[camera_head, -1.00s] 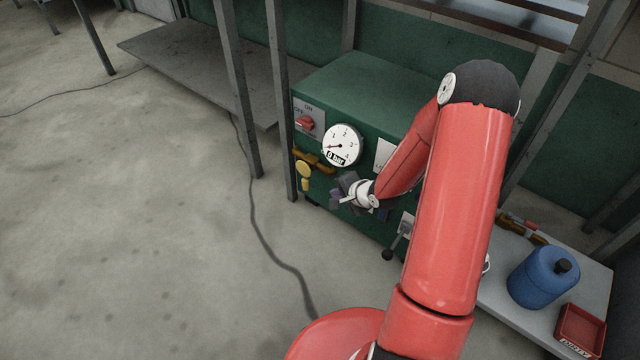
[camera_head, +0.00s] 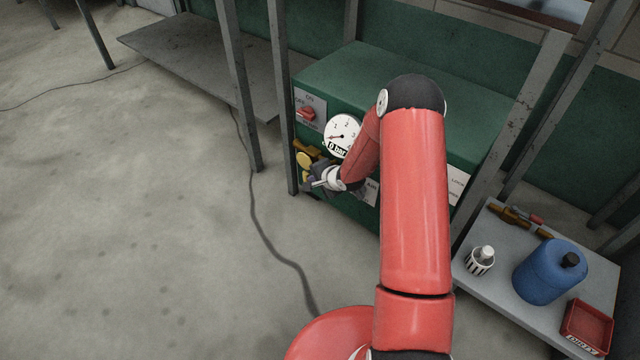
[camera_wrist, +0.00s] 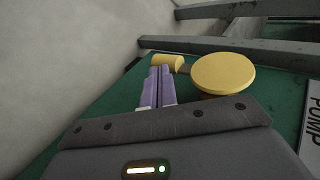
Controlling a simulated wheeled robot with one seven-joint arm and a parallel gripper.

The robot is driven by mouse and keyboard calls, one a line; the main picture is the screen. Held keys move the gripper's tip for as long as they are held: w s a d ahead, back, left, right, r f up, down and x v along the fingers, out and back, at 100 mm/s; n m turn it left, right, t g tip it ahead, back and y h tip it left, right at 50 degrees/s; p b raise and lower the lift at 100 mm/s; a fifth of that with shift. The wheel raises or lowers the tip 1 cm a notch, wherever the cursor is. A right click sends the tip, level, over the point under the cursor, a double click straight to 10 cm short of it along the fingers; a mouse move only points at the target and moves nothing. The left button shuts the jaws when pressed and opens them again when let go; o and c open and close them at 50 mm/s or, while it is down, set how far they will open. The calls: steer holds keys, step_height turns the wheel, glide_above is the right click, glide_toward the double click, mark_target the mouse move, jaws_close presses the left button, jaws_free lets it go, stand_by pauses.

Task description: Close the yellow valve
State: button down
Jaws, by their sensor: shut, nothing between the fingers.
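The yellow valve (camera_head: 303,160) is on the lower left front of the green pump cabinet (camera_head: 350,75), below the gauge. In the wrist view it shows as a round yellow disc (camera_wrist: 223,73) with a smaller yellow cylinder (camera_wrist: 167,61) to its left. My gripper (camera_head: 309,186) is just below and in front of the valve in the head view. In the wrist view its purple fingers (camera_wrist: 160,72) are shut together and empty. Their tips are close to the small cylinder, left of the disc. I cannot tell whether they touch it.
The gauge (camera_head: 341,133) reads 0 bar, beside a red switch (camera_head: 306,113). Grey posts (camera_head: 240,90) stand left of the cabinet. A low shelf at right holds a blue jug (camera_head: 550,272), a striped cup (camera_head: 480,261) and a red tray (camera_head: 587,328). The floor at left is clear except for cables.

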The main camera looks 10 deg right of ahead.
stand_by(0.3)
steer(key=shift+w+a+f+t+y+b, duration=0.1)
steer(key=shift+w+a+t+y+b, duration=0.25)
steer(key=shift+w+t+b, duration=0.3)
